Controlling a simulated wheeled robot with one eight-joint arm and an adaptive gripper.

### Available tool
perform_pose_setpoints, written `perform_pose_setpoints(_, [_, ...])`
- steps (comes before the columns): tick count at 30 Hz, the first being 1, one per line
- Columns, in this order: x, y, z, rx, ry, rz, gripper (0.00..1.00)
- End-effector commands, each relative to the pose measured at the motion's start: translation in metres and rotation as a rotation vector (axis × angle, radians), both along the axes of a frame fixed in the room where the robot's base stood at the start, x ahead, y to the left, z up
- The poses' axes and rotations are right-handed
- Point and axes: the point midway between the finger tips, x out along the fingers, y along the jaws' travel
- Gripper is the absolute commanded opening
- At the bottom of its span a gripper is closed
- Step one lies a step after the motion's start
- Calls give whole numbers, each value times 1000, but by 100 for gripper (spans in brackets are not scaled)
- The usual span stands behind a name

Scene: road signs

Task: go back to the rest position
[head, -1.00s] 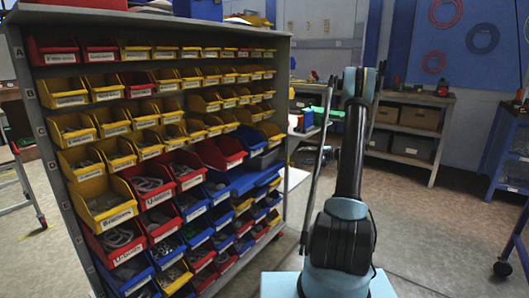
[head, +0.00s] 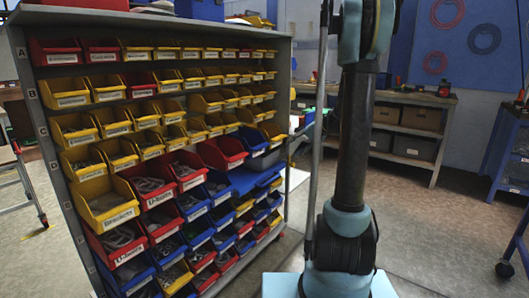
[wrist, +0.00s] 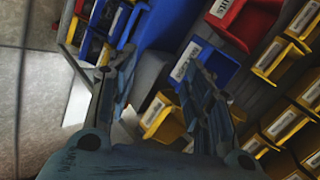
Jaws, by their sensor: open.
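My gripper (wrist: 156,88) shows in the wrist view with its two dark fingers spread apart. It is open, with nothing held between the fingers. Beyond the fingers are bins of the parts rack, among them a yellow bin (wrist: 157,112) seen between the fingers and a blue bin (wrist: 207,62) close to the right finger. I cannot tell whether the fingers touch any bin. In the head view my arm stands upright to the right of the rack and runs out of the top of the picture. My gripper cannot be made out there.
A grey rack (head: 150,18) with rows of yellow, red and blue labelled bins fills the left of the head view. A shelf bench (head: 405,97) with boxes stands at the back right. A blue-framed cart (head: 510,150) is at the right edge. Floor between is clear.

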Motion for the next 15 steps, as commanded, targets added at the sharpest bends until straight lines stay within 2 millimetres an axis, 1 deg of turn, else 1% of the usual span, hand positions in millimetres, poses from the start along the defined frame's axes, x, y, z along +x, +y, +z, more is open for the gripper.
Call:
perform_pose_setpoints(1, [-15,4,4,-23,5,9,46])
perform_pose_setpoints(9, [-88,13,13,-154,30,47,46])
perform_pose_setpoints(14, [-131,15,14,-231,42,69,46])
perform_pose_setpoints(15, [-142,15,13,-251,45,75,46])
